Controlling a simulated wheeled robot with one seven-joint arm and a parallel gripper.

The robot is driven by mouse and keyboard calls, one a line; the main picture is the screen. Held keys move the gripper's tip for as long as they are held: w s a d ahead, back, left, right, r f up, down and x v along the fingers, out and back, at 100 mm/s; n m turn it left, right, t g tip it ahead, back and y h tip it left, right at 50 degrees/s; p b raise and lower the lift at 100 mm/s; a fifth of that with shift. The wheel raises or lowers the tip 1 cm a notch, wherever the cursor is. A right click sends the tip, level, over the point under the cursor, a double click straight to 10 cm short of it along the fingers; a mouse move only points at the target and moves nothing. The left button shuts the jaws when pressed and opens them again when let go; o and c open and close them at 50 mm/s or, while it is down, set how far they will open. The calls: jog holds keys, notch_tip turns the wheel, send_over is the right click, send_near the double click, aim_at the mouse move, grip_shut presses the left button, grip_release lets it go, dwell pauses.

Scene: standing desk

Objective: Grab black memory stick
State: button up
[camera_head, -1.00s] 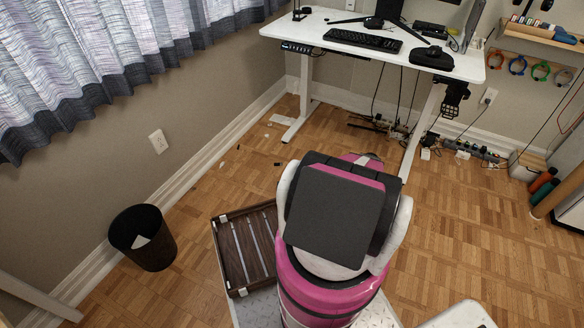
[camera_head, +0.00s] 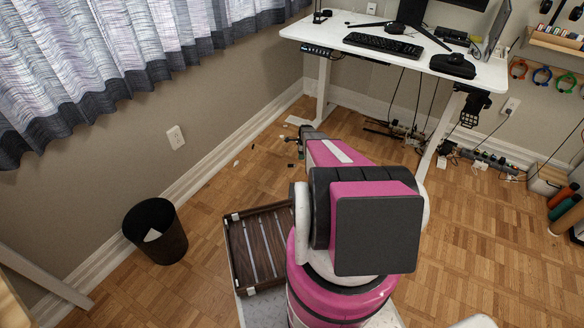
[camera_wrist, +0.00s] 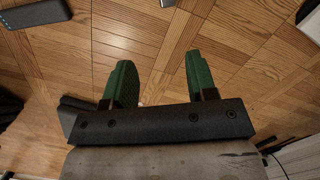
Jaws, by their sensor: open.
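My gripper (camera_wrist: 158,60) shows in the wrist view with two green fingers apart and bare wood floor between them. It is open and empty. A dark grey-black rectangular block (camera_wrist: 35,13) with a row of tiny light dots lies on the floor at the upper left of the wrist view, apart from the fingers. I cannot tell if it is the memory stick. In the head view, a small black piece (camera_head: 290,166) lies on the floor just left of my arm. It is too small to identify. My arm hides part of the floor there.
A white standing desk (camera_head: 390,52) stands behind my arm, with cables and a power strip (camera_head: 495,160) on the floor beneath. A black bin (camera_head: 155,232) stands by the left wall. A brown slatted tray (camera_head: 262,245) is beside my body. A dark object (camera_wrist: 309,12) shows at the wrist view's upper right.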

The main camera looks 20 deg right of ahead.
jog(key=w+a, duration=0.2)
jog(key=a, duration=0.1)
send_over(292, 165)
jog(key=d, duration=0.1)
jog(key=f, duration=0.5)
jog(key=shift+s+f, duration=0.25)
jog(key=shift+s, duration=0.15)
jog(key=f, duration=0.3)
jog(key=a+f, duration=0.1)
jog(key=shift+w+f, duration=0.35)
jog(key=shift+f, duration=0.05)
grip_shut()
